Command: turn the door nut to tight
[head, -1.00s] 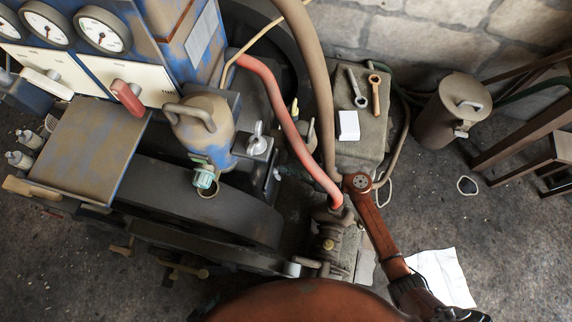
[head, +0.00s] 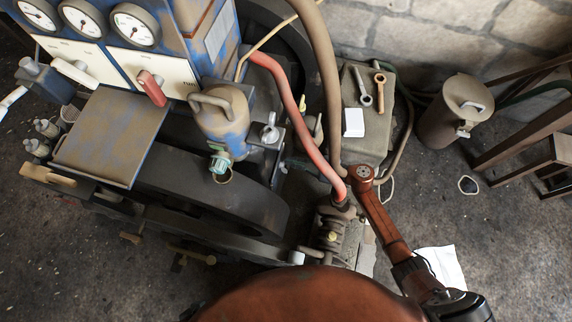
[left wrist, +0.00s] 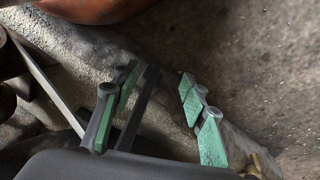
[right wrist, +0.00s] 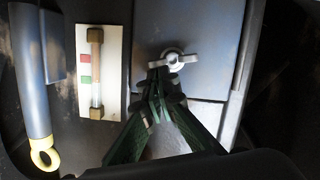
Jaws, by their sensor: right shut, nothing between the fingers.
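The door nut is a silver wing nut (right wrist: 174,60) on a blue-grey plate in the right wrist view. Its wings lie nearly level, tilted slightly. It also seems to be the pale wing nut (head: 270,131) beside the blue canister in the head view. My right gripper (right wrist: 160,78) is shut and empty, its tips just below the nut and overlapping its lower edge in the picture; I cannot tell if they touch it. In the head view the right gripper (head: 291,164) is small and dark near the red hose. My left gripper (left wrist: 158,105) is open and empty, over the floor.
A sight gauge (right wrist: 97,72) and a yellow-ringed rod (right wrist: 44,157) lie left of the nut. A red hose (head: 300,127) and a brown hose (head: 329,85) run close to my right arm.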

